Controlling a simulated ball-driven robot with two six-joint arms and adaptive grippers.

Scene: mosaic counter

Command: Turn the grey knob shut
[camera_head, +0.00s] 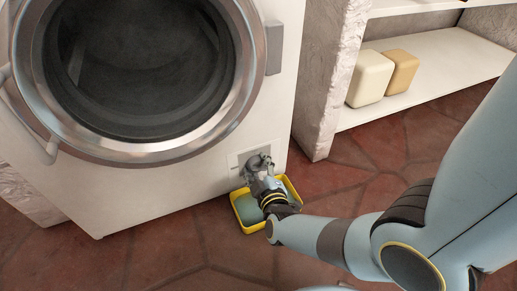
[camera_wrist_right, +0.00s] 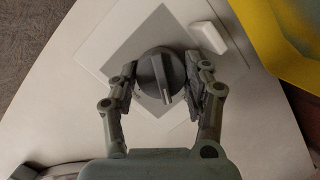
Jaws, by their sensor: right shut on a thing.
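The grey knob (camera_wrist_right: 158,76) is round with a raised bar across its face, and sits on a grey square patch in the washing machine's lower front panel. My right gripper (camera_wrist_right: 161,84) has one finger on each side of the knob and is shut on it. In the head view the right gripper (camera_head: 258,163) covers most of the knob at the machine's lower right corner. The bar points roughly straight down in the wrist view, tilted slightly. My left gripper is in neither view.
The white washing machine (camera_head: 190,185) has a large round glass door (camera_head: 140,60). A yellow-rimmed tray (camera_head: 240,217) lies on the red tiled floor below the panel. A small white tab (camera_wrist_right: 208,38) is beside the knob. Two cream containers (camera_head: 370,77) stand on a shelf (camera_head: 450,65) at right.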

